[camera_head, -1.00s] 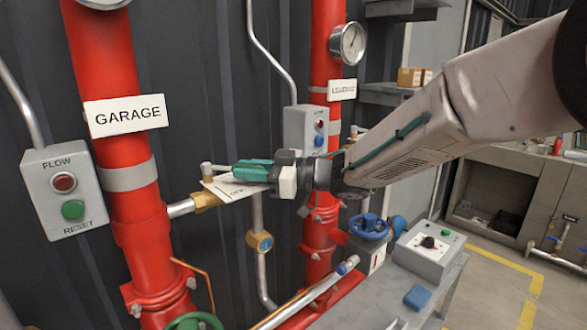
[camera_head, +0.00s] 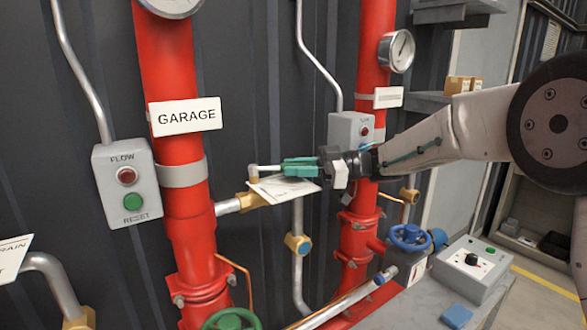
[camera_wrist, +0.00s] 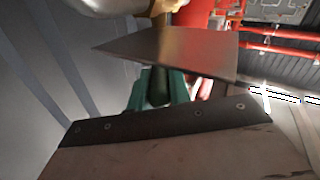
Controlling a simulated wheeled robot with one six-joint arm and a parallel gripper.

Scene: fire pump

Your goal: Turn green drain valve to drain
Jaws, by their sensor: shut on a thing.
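The drain valve's brass body (camera_head: 249,199) sits on a short pipe leaving the red GARAGE riser. A white label plate (camera_head: 284,190) hangs at the valve, its text too small to read. My gripper (camera_head: 293,167) reaches in from the right with its teal fingers at the valve's handle, just above the plate. In the wrist view a dark green handle (camera_wrist: 155,85) shows between the teal fingers, which are shut on it. The plate (camera_wrist: 175,55) hides the fingertips and part of the handle there.
A FLOW/RESET box (camera_head: 127,183) is on the left wall. A second red riser (camera_head: 357,232) stands behind my gripper. Below are a green handwheel (camera_head: 232,320), a blue handwheel (camera_head: 410,236) and a grey control box (camera_head: 466,268). A DRAIN-marked plate (camera_head: 12,256) shows at lower left.

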